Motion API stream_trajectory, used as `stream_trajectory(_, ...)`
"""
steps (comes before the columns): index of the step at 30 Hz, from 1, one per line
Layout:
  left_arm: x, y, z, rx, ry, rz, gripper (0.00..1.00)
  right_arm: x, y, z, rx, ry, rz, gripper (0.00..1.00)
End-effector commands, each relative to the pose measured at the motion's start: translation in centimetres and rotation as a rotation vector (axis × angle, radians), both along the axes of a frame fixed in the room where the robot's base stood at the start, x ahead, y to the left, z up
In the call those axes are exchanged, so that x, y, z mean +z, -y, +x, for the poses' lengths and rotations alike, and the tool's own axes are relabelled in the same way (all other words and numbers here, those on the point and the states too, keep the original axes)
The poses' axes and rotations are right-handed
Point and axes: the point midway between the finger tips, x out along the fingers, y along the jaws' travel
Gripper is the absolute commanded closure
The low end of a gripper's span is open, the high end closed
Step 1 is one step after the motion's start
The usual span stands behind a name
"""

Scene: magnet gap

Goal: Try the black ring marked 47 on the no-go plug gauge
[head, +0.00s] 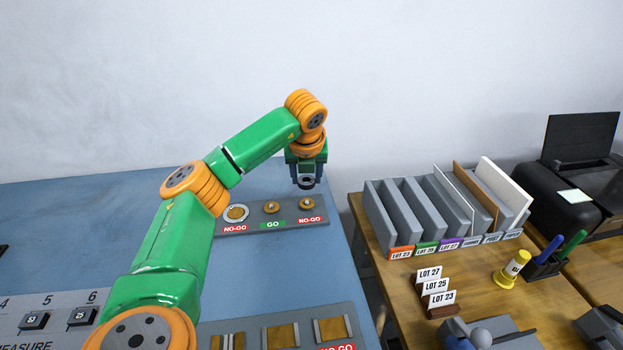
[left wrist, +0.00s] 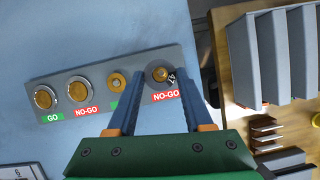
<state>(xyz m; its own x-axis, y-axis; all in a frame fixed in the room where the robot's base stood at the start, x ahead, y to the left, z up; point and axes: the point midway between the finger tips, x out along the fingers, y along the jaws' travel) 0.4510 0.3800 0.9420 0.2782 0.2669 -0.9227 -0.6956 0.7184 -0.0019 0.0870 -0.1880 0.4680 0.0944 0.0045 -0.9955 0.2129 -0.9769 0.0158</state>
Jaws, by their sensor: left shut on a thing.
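The black ring (head: 306,182) is held by my left gripper (head: 307,178) in the head view, slightly above the rightmost no-go plug (head: 306,203). The plug's brass top shows below the ring, apart from it. In the left wrist view, the two fingertips (left wrist: 162,70) are closed on the ring (left wrist: 172,78), whose white 47 mark shows on its right side. My right gripper is not in view.
The grey gauge plate (head: 325,222) also carries a GO plug (head: 271,207) and a larger NO-GO plug (head: 236,212) to the left. The blue table's (head: 120,220) right edge is near. Beyond a gap, a wooden table (head: 480,270) holds lot racks (head: 400,205) and cards.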

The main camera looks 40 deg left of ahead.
Motion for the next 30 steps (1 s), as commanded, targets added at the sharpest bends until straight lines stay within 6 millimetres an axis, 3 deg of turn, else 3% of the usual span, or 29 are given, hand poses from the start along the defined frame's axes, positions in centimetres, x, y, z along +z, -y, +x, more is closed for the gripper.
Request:
stream_trajectory(7,0.1,0.0,0.0,-0.006,0.003,0.006,1.0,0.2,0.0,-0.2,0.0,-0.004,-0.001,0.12)
stream_trajectory(22,-5.0,0.0,0.0,-0.007,0.002,0.005,1.0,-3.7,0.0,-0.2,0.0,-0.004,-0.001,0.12)
stream_trajectory(30,-5.5,0.0,0.0,-0.006,0.005,0.005,1.0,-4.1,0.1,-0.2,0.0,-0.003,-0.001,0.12)
